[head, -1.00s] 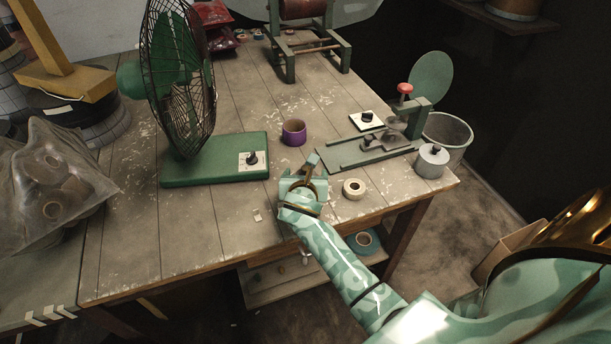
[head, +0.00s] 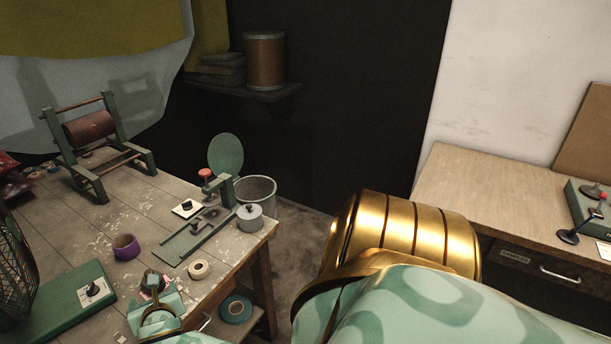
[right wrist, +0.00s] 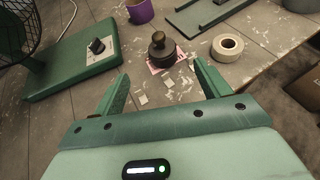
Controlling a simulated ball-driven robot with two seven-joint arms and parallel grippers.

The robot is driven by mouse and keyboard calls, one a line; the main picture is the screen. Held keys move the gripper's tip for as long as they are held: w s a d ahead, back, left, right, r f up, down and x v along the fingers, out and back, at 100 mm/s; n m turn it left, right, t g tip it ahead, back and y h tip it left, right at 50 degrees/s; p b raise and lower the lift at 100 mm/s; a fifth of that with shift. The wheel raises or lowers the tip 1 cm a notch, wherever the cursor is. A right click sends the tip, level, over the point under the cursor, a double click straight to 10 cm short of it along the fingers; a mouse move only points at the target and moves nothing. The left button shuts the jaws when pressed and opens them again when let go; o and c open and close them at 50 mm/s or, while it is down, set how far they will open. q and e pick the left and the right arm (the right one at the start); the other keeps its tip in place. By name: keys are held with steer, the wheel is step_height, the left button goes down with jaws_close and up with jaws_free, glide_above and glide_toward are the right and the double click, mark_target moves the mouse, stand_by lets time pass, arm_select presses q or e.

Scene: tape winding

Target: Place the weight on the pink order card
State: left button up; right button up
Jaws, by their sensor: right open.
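In the right wrist view a small dark weight (right wrist: 163,50) with a rounded knob stands upright on the pink order card (right wrist: 153,69); the card's edges show around its base. My right gripper (right wrist: 160,72) is open, with one finger on each side and the weight just beyond and between the tips. No finger appears to touch it. My left gripper is not in view.
A green fan base (head: 72,305) stands left of the gripper. The table edge is close on the right.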

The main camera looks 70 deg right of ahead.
steer(key=s+a+r+m+t+y, duration=0.2)
steer(key=a+m+y, duration=0.1)
steer(key=a+m, duration=0.3)
steer(key=s+a+r+m+t+y, duration=0.1)
steer(key=s+a+m+t+y, duration=0.15)
steer(key=a+m, duration=0.3)
steer(key=s+f+m+g+y, duration=0.1)
steer(key=s+f+m+g, duration=0.1)
steer(key=s+f, duration=0.45)
steer(key=s+a+f+m+g+y, duration=0.1)
steer(key=s+f+m+g, duration=0.15)
steer(key=f, duration=0.65)
steer(key=s+f+m+g, duration=0.2)
steer(key=s+f, duration=0.3)
steer(key=f, duration=0.3)
steer(key=s+f+m+g, duration=0.2)
steer(key=s+f, duration=0.2)
steer(key=s, duration=0.7)
steer(key=s+d+f+m+g, duration=0.1)
steer(key=s+f, duration=0.4)
steer(key=s, duration=0.5)
steer(key=s+d+f+m+g, duration=0.1)
steer(key=s+f+m+g, duration=0.2)
steer(key=s, duration=0.8)
step_height(320, 180, down, 2)
steer(key=shift+s+f+m+g, duration=0.1)
steer(key=shift+s+m+g, duration=0.3)
steer(key=shift+g, duration=0.3)
steer(key=shift+s+d, duration=0.1)
